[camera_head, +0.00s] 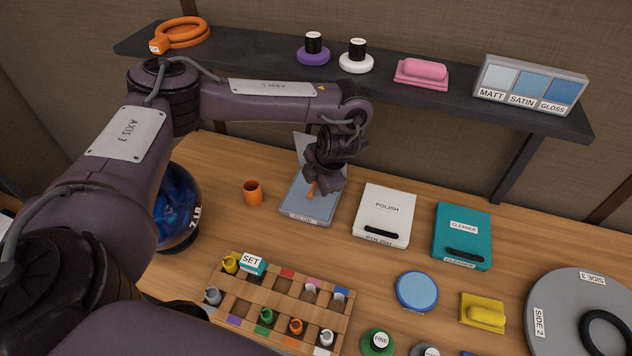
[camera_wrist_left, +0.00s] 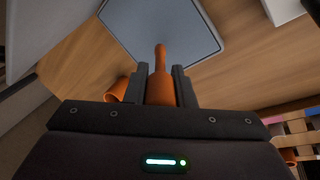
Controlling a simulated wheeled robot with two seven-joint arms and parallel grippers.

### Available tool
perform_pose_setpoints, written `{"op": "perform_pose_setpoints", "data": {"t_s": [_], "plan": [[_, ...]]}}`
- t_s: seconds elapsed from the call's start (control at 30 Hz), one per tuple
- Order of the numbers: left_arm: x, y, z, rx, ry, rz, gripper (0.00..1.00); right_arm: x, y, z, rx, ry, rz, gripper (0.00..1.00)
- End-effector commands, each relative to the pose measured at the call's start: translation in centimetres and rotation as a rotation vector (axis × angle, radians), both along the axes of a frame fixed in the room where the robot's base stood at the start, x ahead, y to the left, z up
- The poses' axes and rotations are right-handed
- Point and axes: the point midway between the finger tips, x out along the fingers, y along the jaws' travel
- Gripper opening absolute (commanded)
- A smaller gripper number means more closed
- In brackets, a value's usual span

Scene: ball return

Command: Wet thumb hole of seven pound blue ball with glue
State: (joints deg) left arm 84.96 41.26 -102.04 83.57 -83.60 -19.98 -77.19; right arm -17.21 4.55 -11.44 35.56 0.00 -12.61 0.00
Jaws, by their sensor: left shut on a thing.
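My left gripper (camera_head: 318,186) is shut on an orange bottle (camera_wrist_left: 161,82) with a narrow nozzle. In the left wrist view the nozzle points away from the jaws, toward a grey-blue panel (camera_wrist_left: 165,25). In the head view the orange tip shows below the jaws, over the grey-blue tray (camera_head: 308,207); I cannot tell if it touches. My right gripper is out of view.
An orange cup (camera_head: 253,192) stands left of the tray. A wooden rack (camera_head: 262,297) holds several small coloured bottles and a teal SET box (camera_head: 252,264). White POLISH (camera_head: 384,218) and teal CLEANER (camera_head: 462,232) boxes stand right. A dark shelf (camera_head: 440,95) spans the back.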

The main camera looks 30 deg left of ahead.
Motion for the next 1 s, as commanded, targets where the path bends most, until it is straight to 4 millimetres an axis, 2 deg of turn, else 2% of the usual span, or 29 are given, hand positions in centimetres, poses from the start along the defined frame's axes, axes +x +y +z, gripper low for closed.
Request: {"op": "perform_pose_setpoints", "data": {"t_s": [1.0], "plan": [[0.01,-0.03,-0.97,0.000,0.000,0.000,0.00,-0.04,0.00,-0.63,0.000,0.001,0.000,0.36]]}}
